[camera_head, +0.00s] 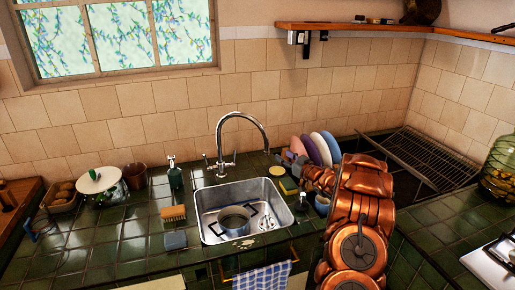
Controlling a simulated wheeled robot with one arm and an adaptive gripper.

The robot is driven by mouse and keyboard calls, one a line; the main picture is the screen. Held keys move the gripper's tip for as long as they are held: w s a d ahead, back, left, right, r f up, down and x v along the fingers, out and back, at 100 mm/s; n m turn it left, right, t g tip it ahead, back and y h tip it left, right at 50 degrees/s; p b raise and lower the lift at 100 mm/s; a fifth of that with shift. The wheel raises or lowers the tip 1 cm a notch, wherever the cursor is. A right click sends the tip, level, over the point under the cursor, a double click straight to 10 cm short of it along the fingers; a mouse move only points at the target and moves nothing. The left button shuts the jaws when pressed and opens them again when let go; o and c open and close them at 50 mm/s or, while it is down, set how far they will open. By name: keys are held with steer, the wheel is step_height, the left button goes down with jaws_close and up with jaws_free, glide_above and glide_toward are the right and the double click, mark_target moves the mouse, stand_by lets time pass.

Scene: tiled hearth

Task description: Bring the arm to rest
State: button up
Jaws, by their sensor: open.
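My copper-coloured arm (363,209) rises from the bottom edge, right of centre, in front of the counter. It is folded, with its upper links bunched near the dish rack and a smaller copper part reaching left beside the plates. No object shows as held.
A steel sink (209,197) with a pot (235,220) inside lies left of the arm. Upright plates (318,149) stand close behind it. A wire rack (427,155) and a glass jar (500,165) are to the right. A wooden shelf (345,27) hangs above.

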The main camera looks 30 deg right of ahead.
steer(key=w+a+r+m+g+h, duration=0.1)
steer(key=w+a+r+g+h, duration=0.15)
steer(key=a+r+h, duration=0.2)
steer(key=s+a+r+m+g, duration=0.25)
steer(key=s+a+g, duration=0.35)
steer(key=s+a, duration=0.3)
steer(key=s+a+g+y, duration=0.1)
steer(key=s+a+g, duration=0.2)
steer(key=s+a, duration=0.6)
steer(key=s+a+f+n+g+y, duration=0.1)
steer(key=s+a+g, duration=0.3)
steer(key=s, duration=1.7)
steer(key=s+a+n+g+y, duration=0.1)
steer(key=s+a+g, duration=0.3)
steer(key=s+a, duration=1)
steer(key=shift+s+a+f, duration=0.25)
steer(key=shift+s+f, duration=0.15)
steer(key=shift+s, duration=0.35)
